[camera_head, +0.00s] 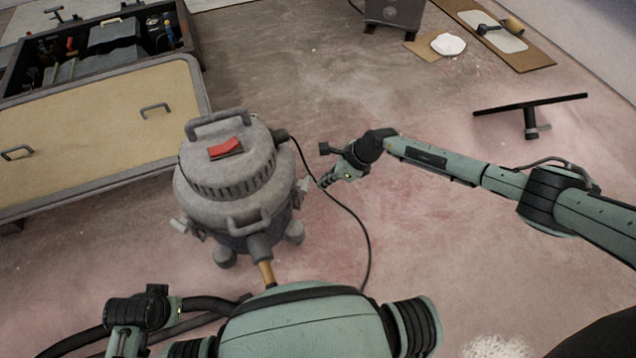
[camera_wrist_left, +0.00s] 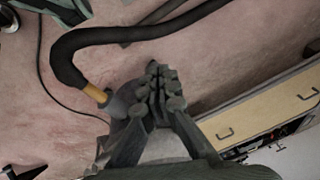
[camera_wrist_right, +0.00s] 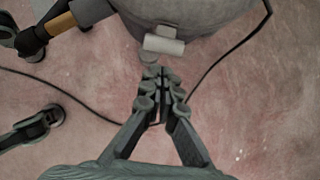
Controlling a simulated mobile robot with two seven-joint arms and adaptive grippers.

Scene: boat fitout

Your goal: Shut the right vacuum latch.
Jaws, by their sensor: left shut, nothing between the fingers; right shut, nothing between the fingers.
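The grey vacuum (camera_head: 228,175) stands on the floor, with a red switch on its lid. Its right latch (camera_head: 304,184) is a small pale piece on the right side of the body; in the right wrist view the latch (camera_wrist_right: 163,44) juts out just beyond my fingertips. My right gripper (camera_head: 322,183) is shut and empty, pointing at this latch; I cannot tell if it touches. The left latch (camera_head: 179,226) sticks out on the opposite side. My left gripper (camera_wrist_left: 160,80) is shut and empty, low over the floor, away from the latches.
A black hose (camera_wrist_left: 130,33) with a tan cuff joins the vacuum's front. A thin cable (camera_head: 362,232) curves over the floor beneath my right gripper. A tan-topped bench (camera_head: 85,130) stands at left. A squeegee-like tool (camera_head: 530,115) lies at right. Floor right of the vacuum is mostly clear.

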